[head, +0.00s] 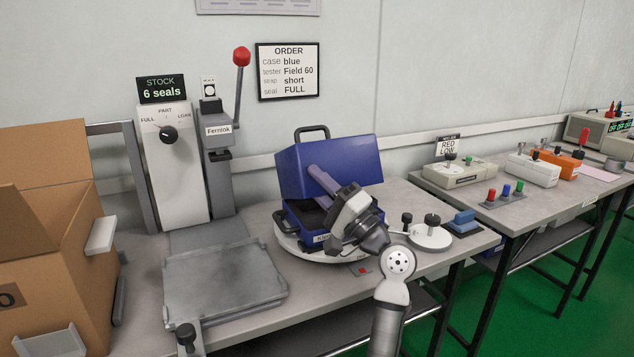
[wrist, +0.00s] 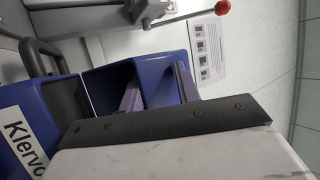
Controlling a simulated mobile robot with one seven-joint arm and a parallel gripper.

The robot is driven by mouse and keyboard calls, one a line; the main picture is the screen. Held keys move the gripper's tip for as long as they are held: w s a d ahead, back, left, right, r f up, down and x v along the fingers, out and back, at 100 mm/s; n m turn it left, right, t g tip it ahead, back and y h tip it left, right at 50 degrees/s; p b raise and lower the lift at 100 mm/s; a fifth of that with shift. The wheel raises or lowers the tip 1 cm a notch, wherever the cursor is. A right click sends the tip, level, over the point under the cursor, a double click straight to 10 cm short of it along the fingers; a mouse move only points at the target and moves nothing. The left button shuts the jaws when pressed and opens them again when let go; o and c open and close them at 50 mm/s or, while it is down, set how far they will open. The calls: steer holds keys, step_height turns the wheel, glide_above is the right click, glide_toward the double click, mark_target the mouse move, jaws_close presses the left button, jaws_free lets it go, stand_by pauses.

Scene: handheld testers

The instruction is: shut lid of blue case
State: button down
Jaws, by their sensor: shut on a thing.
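The blue case stands on a round white turntable (head: 290,247), with its dark interior showing. Its lid (head: 345,157) is raised and stands open at the back, with a dark handle on top. My gripper (head: 315,172) reaches over the case from the front right. Its purple fingers (wrist: 158,85) lie at the lid, with blue lid surface showing between them; they are shut on the lid. The exact contact is partly hidden.
A seal press with a red-knobbed lever (head: 241,57) and a grey plate (head: 225,283) stand left of the case. A cardboard box (head: 88,265) is at far left. A small white disc with black knobs (head: 430,237) and a blue block (head: 464,222) lie right.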

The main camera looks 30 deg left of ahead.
steer(key=shift+w+a+f, duration=0.15)
steer(key=shift+a+f, duration=0.05)
steer(key=shift+f, duration=0.3)
steer(key=c, duration=1.6)
jaws_free()
steer(key=shift+c, duration=0.2)
steer(key=b+v, duration=0.1)
steer(key=v, duration=1.2)
steer(key=shift+d, duration=0.5)
steer(key=shift+r, duration=0.1)
